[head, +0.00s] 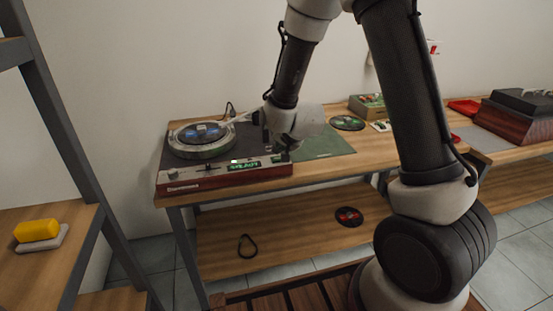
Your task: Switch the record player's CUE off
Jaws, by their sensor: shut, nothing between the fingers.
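The record player (190,184) stands at the left end of the wooden table, with a dark top and a reddish-brown front. Its round platter (201,148) carries a disc with a blue label. A green lit display (243,166) on the front strip seems to read READY. Small controls lie along this strip, but I cannot make out which is CUE or how it is set. My gripper (291,147) is shut and empty over the player's right front corner, close to the strip's right end. I cannot tell if it touches. My arm hides part of the player's right side.
A green mat (325,144) lies right of the player. Behind it are a black disc (347,123) and a box (367,106). A dark wooden case (515,118) stands far right. A lower shelf holds a disc (348,217) and a black loop (247,245).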

